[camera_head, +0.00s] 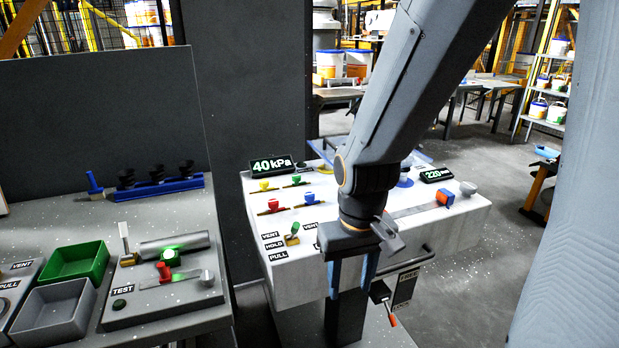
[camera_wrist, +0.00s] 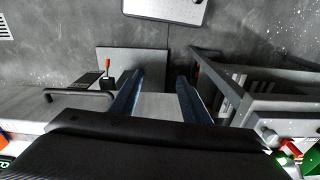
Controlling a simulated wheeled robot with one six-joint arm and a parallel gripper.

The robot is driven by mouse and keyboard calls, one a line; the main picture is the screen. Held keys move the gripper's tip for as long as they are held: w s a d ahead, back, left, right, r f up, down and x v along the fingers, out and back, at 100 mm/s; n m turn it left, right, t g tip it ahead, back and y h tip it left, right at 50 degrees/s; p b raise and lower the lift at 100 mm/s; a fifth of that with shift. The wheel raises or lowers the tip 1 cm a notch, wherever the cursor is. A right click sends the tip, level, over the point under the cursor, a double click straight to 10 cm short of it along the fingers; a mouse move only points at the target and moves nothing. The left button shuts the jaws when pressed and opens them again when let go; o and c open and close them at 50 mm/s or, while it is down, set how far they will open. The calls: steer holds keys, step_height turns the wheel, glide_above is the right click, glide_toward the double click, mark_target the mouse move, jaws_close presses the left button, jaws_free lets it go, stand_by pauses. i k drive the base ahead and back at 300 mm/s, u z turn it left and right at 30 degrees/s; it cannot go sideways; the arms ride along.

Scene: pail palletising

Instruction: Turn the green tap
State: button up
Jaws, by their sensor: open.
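My gripper (camera_head: 351,284) points down at the console's front side, to the right of and nearer than the taps. In the wrist view its two blue fingers (camera_wrist: 160,78) are apart with nothing held between them.
The display (camera_head: 271,165) reads 40 kPa. A red-handled lever (camera_head: 388,312) juts from the console's front.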

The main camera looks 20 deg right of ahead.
mark_target(296, 177)
steer(key=k, duration=0.5)
steer(key=z, duration=1.75)
steer(key=i, duration=0.9)
steer(key=u, duration=1.9)
steer(key=i, duration=0.5)
steer(key=u, duration=0.05)
